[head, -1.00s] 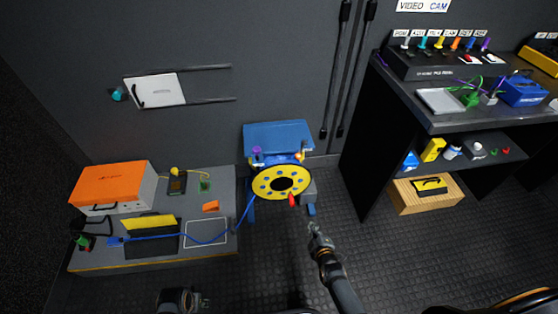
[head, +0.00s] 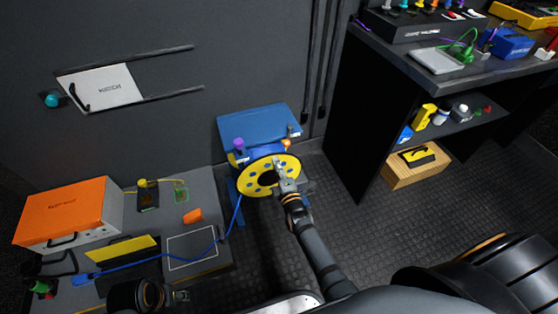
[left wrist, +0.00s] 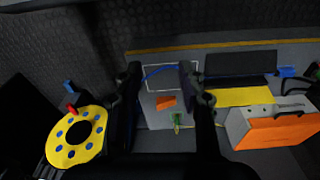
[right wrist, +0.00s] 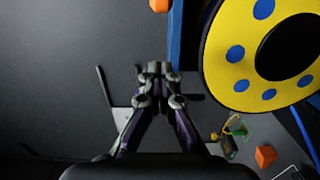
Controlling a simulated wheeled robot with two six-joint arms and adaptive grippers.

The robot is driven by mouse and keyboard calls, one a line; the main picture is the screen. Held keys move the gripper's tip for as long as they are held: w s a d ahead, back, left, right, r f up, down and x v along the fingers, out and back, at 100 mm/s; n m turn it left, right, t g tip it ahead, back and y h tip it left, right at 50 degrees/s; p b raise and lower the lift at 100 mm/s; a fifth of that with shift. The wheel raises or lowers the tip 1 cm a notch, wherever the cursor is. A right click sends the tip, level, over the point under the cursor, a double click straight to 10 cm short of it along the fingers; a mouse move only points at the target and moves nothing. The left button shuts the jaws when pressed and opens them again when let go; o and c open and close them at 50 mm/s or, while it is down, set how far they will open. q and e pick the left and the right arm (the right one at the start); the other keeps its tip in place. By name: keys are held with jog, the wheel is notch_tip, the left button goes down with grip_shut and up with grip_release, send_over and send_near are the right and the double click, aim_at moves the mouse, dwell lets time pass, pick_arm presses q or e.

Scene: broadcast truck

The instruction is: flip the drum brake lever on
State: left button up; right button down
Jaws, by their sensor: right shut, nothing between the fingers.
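The cable drum has a yellow disc face with blue dots and a dark hub. It stands against the back wall in the head view (head: 253,184), and it also shows in the left wrist view (left wrist: 59,150) and right wrist view (right wrist: 222,67). A red lever-like piece (left wrist: 72,108) shows at the drum's edge in the left wrist view; in the head view my right arm hides that area. My right gripper (head: 283,172) is shut and empty, in front of the drum's right part; whether it touches is unclear. My left gripper (left wrist: 160,70) is open and empty above the low bench.
The low bench (head: 215,258) at left holds an orange-topped case (head: 66,207), a yellow-edged black item and a blue cable running to the drum. A shelf unit (head: 350,120) stands right of the drum. Dark floor between them is clear.

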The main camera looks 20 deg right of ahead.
aim_at(288, 135)
pick_arm(q)
jog(key=f, duration=0.1)
jog(key=d+f+t+b, duration=0.1)
jog(key=w+f+b, duration=0.1)
jog(key=shift+d+f+t+h, duration=0.15)
jog(key=shift+d+t+h, duration=0.05)
jog(key=shift+t+h, duration=0.1)
pick_arm(e)
jog(key=w+d, duration=0.3)
jog(key=w, duration=0.3)
jog(key=shift+w+d, duration=0.35)
jog(key=shift+d, duration=0.05)
pick_arm(q)
jog(key=shift+s, duration=0.1)
jog(key=shift+s, duration=0.1)
